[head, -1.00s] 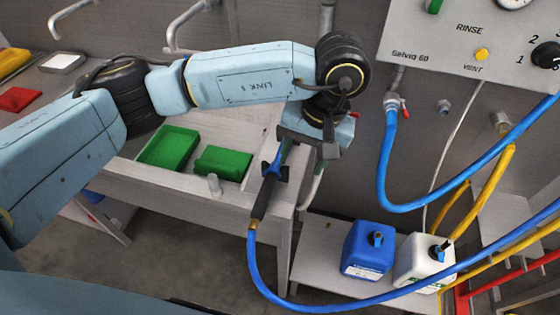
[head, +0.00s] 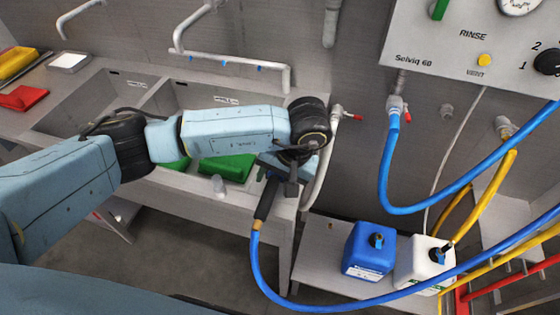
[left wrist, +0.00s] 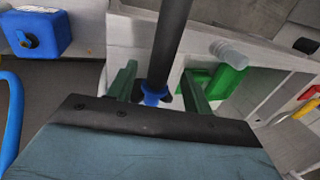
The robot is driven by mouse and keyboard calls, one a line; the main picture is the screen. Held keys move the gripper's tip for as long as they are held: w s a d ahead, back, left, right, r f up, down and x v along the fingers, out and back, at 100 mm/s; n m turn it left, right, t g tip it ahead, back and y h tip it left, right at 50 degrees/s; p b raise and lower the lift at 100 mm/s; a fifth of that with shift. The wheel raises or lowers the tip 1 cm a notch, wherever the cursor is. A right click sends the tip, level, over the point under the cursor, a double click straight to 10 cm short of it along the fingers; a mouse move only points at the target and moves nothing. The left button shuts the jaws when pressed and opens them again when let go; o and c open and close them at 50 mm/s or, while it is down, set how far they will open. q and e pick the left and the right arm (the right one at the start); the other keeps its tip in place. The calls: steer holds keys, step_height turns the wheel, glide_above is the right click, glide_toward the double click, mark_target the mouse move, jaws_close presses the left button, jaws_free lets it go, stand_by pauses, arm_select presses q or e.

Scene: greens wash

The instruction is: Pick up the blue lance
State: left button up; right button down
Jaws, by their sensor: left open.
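The blue lance stands at the front right corner of the sink bench. Its black grip (head: 266,198) shows in the head view, with the blue hose running down from it; its upper part is hidden behind my left gripper. My left gripper (head: 284,178) is open over the lance. In the left wrist view, the open green fingers (left wrist: 160,78) lie on either side of the lance's dark shaft and blue collar (left wrist: 154,95). I cannot tell whether either finger touches it. My right gripper is not in view.
Green trays (head: 228,166) lie in the sink behind my arm. A blue canister (head: 366,258) and a white canister (head: 412,268) stand on a low shelf to the right. The blue hose (head: 258,285) loops in front of them. A grey control panel (head: 440,75) hangs above.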

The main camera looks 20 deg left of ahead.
arm_select(q)
steer(key=shift+x, duration=0.8)
steer(key=c, duration=0.8)
steer(key=shift+o, duration=0.2)
steer(key=shift+w, duration=0.1)
step_height(320, 180, up, 15)
steer(key=p, duration=0.1)
steer(key=shift+p, duration=0.35)
steer(key=shift+c, duration=0.2)
